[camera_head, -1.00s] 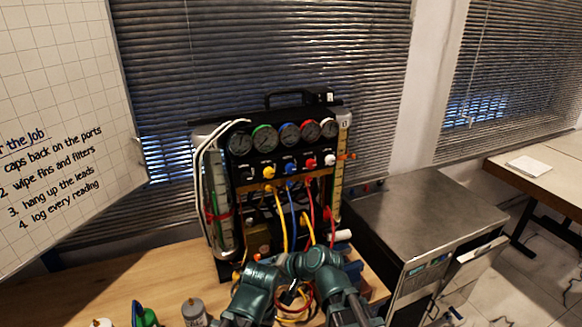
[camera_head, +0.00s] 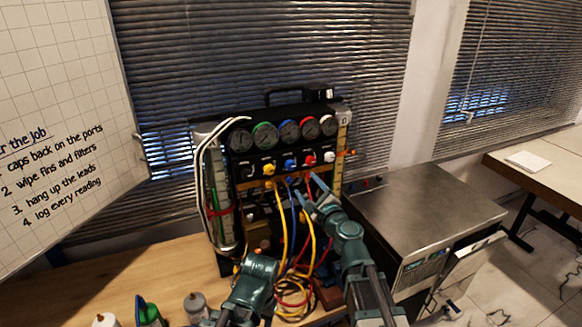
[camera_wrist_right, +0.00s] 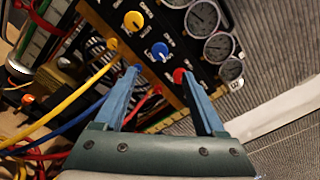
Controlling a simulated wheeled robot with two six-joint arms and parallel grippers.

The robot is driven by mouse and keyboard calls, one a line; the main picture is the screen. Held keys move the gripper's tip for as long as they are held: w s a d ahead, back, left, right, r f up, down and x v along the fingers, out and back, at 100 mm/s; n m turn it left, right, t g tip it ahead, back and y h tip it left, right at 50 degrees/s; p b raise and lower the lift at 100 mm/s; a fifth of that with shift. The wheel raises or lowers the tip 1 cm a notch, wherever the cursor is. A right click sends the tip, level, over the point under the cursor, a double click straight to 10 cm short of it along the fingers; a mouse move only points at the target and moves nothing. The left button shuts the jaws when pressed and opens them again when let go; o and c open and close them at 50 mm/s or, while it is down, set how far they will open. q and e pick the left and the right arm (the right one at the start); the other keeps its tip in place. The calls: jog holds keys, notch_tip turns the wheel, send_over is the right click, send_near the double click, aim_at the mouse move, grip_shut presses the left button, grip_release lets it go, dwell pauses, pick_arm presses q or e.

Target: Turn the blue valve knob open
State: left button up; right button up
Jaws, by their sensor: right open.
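The blue valve knob (camera_head: 291,164) sits on the black gauge panel between the yellow knob (camera_head: 268,169) and the red knob (camera_head: 310,160). It also shows clearly in the right wrist view (camera_wrist_right: 160,52). My right gripper (camera_head: 308,188) is open and empty, just below the knob row. In the right wrist view its fingertips (camera_wrist_right: 160,74) are apart, with the blue knob beyond the gap and not between them. The right finger overlaps part of the red knob (camera_wrist_right: 179,75). My left arm is low in front of the rig; I cannot make out its gripper's fingers.
Yellow, blue and red hoses (camera_head: 283,225) hang below the knobs, close to my right gripper. Several gauges (camera_head: 289,133) line the panel above. A metal-topped cabinet (camera_head: 430,205) stands at right. Bottles (camera_head: 195,306) stand on the wooden bench at front left.

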aim_at(291, 167)
jog(key=x, duration=1.3)
jog(key=shift+s, duration=0.1)
grip_shut()
